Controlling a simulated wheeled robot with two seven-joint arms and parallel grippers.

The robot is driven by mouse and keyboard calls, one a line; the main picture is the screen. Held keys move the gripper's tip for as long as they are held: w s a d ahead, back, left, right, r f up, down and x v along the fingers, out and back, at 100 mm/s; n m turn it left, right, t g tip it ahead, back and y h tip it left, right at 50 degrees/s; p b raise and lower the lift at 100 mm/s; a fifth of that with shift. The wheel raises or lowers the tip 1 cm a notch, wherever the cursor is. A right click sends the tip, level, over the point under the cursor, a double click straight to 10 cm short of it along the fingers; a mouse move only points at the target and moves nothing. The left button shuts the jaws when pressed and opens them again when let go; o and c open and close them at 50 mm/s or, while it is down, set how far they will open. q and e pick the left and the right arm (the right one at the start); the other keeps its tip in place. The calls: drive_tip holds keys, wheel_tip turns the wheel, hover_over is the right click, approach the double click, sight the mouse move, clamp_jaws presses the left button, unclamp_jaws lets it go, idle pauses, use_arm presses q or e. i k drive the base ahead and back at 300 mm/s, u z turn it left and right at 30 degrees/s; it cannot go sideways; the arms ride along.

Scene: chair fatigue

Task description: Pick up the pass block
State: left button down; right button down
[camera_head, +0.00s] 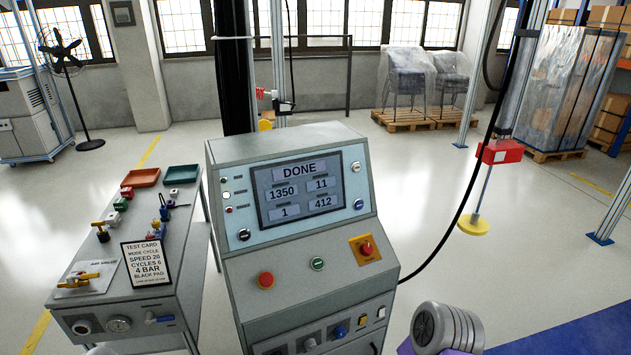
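A small green block (120,204) and a small red block (127,192) sit on the grey side bench (200,240) at the left, in front of the orange-red tray (141,178). A small pale block (174,193) lies before the green tray (183,172). The lettering on the blocks is too small to read, so I cannot tell for certain which is the pass block. Neither of my grippers shows. Part of what seems to be my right arm, grey and ribbed, shows at the bottom right.
A test console (290,250) whose screen (305,190) reads DONE stands right of the bench. A test card (147,263), a brass valve (78,280), a black-and-brass fitting (101,232) and small blue and yellow parts crowd the bench. Open floor lies to the right.

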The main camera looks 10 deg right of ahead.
sight(120, 205)
drive_tip(key=k, duration=1.25)
drive_tip(key=u, duration=0.7)
drive_tip(key=i, duration=0.5)
drive_tip(key=u, duration=0.55)
drive_tip(key=i, duration=1.3)
drive_tip(key=z, duration=0.7)
